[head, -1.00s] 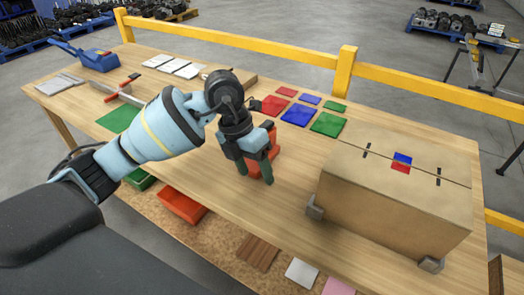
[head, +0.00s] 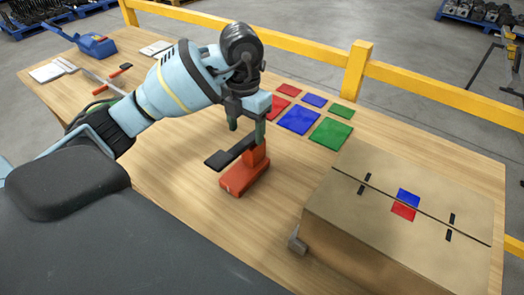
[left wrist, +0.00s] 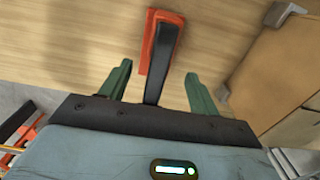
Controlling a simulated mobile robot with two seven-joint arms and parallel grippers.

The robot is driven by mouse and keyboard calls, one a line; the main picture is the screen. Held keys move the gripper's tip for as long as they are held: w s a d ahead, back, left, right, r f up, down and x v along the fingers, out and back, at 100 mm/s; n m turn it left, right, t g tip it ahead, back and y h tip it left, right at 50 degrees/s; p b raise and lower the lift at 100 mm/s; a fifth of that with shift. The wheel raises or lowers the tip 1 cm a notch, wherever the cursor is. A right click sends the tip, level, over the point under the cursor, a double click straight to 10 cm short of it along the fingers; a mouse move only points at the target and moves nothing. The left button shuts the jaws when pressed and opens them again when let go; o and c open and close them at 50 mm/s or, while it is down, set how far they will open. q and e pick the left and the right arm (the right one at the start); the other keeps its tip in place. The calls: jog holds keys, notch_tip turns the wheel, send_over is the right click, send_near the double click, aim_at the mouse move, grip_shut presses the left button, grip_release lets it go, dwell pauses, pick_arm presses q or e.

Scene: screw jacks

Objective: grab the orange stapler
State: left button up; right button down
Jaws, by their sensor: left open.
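The orange stapler (head: 243,180) stands on the wooden table, with a black arm reaching out to the left of its orange body. My left gripper (head: 247,130) is over it, pointing down, its green fingers apart. In the left wrist view the stapler (left wrist: 158,50) lies between and ahead of the open fingers of my left gripper (left wrist: 158,82); the black arm runs down toward the gripper's palm. Part of the stapler's rear is hidden by a finger in the head view. I cannot tell whether the fingers touch it. My right gripper is not in view.
A cardboard box (head: 345,214) stands at the right of the table (head: 190,215). Red, blue and green squares (head: 299,122) lie behind the stapler. A blue device (head: 97,45) is at the far left. A yellow rail (head: 440,90) runs along the back.

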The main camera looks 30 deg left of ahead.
aim_at(246, 141)
pick_arm(q)
jog(key=shift+w, duration=0.25)
jog(key=shift+s, duration=0.1)
jog(key=shift+s+f, duration=0.1)
jog(key=shift+s, duration=0.35)
jog(key=shift+w+f, duration=0.1)
jog(key=shift+f, duration=0.85)
jog(key=shift+w+f, duration=0.1)
jog(key=shift+f, duration=0.35)
jog(key=shift+w+f, duration=0.15)
jog(key=shift+f, duration=2.15)
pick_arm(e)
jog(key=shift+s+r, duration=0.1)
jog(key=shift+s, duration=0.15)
pick_arm(q)
jog(key=shift+c, duration=0.3)
